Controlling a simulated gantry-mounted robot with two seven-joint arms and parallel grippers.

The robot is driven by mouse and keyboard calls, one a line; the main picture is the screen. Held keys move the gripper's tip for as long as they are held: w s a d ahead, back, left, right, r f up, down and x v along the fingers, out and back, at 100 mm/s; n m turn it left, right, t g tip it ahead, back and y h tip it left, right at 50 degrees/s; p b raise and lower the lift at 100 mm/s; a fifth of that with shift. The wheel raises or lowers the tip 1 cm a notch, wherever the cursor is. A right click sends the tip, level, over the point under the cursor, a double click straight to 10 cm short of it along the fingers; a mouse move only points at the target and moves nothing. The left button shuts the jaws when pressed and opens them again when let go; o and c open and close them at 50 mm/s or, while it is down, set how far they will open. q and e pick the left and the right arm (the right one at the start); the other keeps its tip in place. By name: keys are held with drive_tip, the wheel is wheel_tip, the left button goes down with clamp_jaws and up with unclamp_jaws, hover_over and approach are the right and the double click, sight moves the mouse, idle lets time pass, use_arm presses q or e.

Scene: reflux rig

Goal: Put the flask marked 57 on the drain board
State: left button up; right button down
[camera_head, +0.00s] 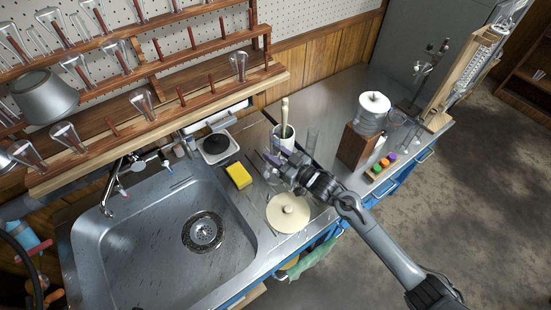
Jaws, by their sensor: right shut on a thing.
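The drain board (215,85) is a wooden rack with several rows of pegs on the wall above the sink. Several clear glass vessels hang upside down on its pegs, and other pegs are bare, mostly along the lower right rows. My right gripper (277,165) is over the counter to the right of the sink, below and right of the rack. It is shut on a small clear glass thing that looks like a flask, largely hidden by the fingers. No number can be read on any glass. My left gripper is not in view.
The steel sink (150,258) is empty. A grey shade (45,97) hangs before the rack's left side.

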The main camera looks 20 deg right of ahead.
drive_tip(key=shift+f, duration=1.05)
drive_tip(key=shift+f, duration=0.1)
drive_tip(key=c, duration=0.7)
unclamp_jaws()
